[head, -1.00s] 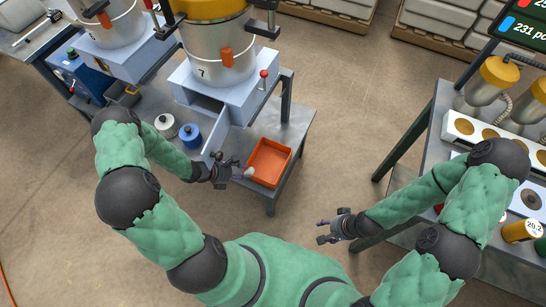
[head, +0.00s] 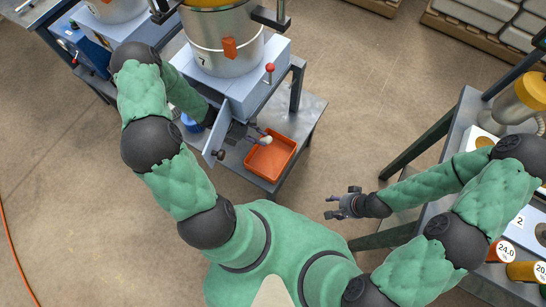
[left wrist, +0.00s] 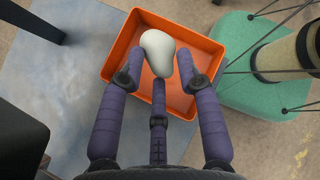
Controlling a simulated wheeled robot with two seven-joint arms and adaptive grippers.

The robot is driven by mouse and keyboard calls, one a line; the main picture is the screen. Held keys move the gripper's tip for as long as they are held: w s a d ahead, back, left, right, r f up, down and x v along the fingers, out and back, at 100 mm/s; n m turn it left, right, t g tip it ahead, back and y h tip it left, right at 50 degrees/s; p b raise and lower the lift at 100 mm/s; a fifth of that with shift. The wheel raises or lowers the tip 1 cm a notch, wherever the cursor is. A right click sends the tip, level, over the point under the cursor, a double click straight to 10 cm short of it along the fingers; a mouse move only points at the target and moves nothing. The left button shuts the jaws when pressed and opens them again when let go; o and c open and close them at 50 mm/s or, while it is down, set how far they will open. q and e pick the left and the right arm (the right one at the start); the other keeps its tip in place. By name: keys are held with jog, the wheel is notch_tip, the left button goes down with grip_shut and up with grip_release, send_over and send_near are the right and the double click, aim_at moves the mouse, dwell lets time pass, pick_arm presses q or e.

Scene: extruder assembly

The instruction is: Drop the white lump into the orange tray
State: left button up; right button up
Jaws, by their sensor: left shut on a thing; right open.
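The white lump (head: 265,141) is at the fingertips of my left gripper (head: 257,138). In the left wrist view the pale, rounded lump (left wrist: 158,50) sits between the finger ends of the gripper (left wrist: 162,78), which is shut on it. The orange tray (head: 264,166) lies on the grey table below. In the left wrist view the lump appears over the inside of the tray (left wrist: 203,62), and the fingers hide part of the tray's near side. The height of the lump above the tray is hard to tell. My right gripper (head: 343,205) is open and empty, away from the tray.
A blue-grey machine (head: 232,82) with a metal drum stands behind the tray. Its open door panel (head: 217,143) is beside my left gripper. The grey table (head: 313,110) has bare room right of the machine. Another table with containers (head: 525,272) stands at the right.

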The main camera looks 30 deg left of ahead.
pick_arm(q)
notch_tip(320, 180, down, 6)
jog(key=b, duration=0.3)
jog(key=shift+w+r, duration=0.15)
jog(key=shift+r, duration=0.05)
jog(key=o, duration=1.2)
jog(key=shift+a+r, duration=0.1)
jog(key=s+a, duration=0.2)
jog(key=a, duration=0.2)
jog(key=s+a+r, duration=0.1)
jog(key=a, duration=0.3)
jog(key=s+a, duration=0.2)
jog(key=a, duration=0.3)
jog(key=shift+s+r, duration=0.3)
jog(key=shift+r, duration=0.1)
